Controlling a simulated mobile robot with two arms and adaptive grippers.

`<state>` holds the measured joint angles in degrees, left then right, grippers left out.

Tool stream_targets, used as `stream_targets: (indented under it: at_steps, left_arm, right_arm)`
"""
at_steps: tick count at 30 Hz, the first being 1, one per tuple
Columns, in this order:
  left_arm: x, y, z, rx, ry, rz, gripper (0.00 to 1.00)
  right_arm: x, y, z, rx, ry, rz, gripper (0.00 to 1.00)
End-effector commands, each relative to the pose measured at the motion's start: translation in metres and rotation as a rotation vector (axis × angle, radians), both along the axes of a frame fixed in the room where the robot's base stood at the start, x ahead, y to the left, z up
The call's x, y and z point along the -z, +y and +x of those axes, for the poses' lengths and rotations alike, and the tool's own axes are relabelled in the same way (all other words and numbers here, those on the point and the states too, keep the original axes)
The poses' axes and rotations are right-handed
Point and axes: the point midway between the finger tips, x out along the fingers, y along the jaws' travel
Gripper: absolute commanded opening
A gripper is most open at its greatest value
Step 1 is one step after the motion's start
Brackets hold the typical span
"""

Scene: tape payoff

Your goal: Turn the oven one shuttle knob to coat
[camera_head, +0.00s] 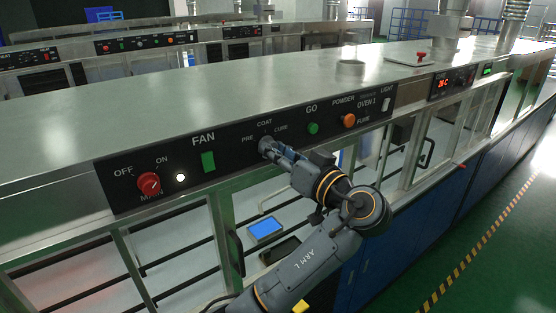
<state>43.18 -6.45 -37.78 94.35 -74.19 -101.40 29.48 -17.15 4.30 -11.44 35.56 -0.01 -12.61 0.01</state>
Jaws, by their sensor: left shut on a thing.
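The oven's black control panel (230,165) runs along the front edge of the steel top. The shuttle knob (264,144) sits under the labels PRE, COAT and CURE, left of the green GO button. My left gripper (268,147) is shut on this knob, its arm reaching up from below. The gripper covers most of the knob, so I cannot tell which label it points to. My right gripper is not in view.
On the same panel are a red MAIN knob (149,184), a green FAN switch (208,161), the GO button (313,128) and an orange POWDER knob (349,120). Glass doors with handles lie below. A red button (421,56) stands on the top.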

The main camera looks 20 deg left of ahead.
Motion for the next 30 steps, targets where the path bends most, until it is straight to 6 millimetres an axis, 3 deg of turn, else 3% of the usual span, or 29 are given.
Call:
stream_targets:
  at_steps: [15, 30]
  left_arm:
    - [-0.0007, 0.0008, -0.0002, -0.001, 0.331, 0.256, 0.0]
    - [-0.0007, 0.0011, -0.0001, -0.002, 0.439, 0.341, 0.0]
  right_arm:
    - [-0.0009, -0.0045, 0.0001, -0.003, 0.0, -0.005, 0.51]
    - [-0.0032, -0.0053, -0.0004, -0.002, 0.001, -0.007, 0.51]
